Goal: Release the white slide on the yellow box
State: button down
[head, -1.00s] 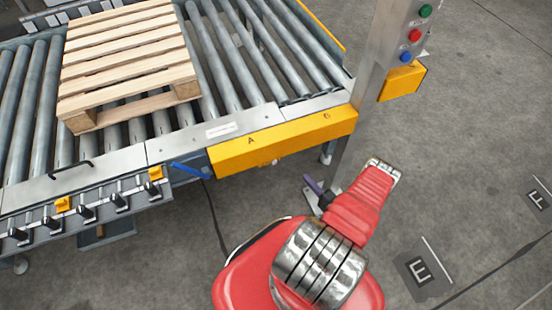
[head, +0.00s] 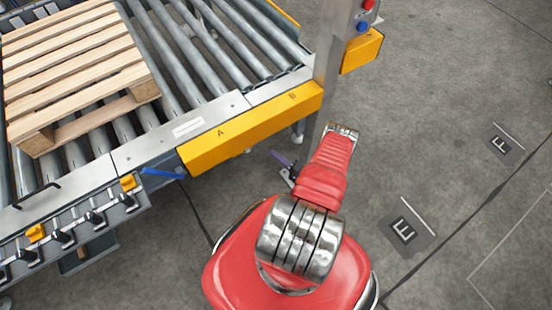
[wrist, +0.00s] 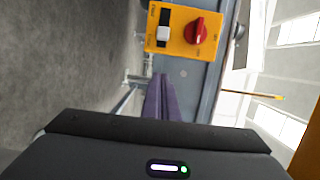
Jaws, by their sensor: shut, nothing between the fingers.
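The yellow box (wrist: 178,46) is at the top of the wrist view. The white slide (wrist: 163,33) sits on a black slot (wrist: 165,15) at the left of its face, with a red rotary knob (wrist: 196,30) to the right. My gripper (wrist: 163,78) shows as purple fingers closed together, empty, pointing toward the box and apart from it in the picture. In the head view my gripper (head: 281,158) is a small purple tip left of my red arm, near the post's foot. I cannot make out the slide there.
A metal post (head: 330,70) with buttons stands beyond my arm, with a yellow housing (head: 362,52) on its right. A roller conveyor with a yellow edge guard (head: 250,127) and a wooden pallet (head: 75,65) fill the left. Grey floor (head: 450,120) is open at the right.

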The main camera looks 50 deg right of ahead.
jog(key=w+a, duration=0.3)
jog(key=w, duration=0.5)
jog(key=shift+w+a, duration=0.25)
jog(key=shift+w, duration=0.15)
dwell(0.3)
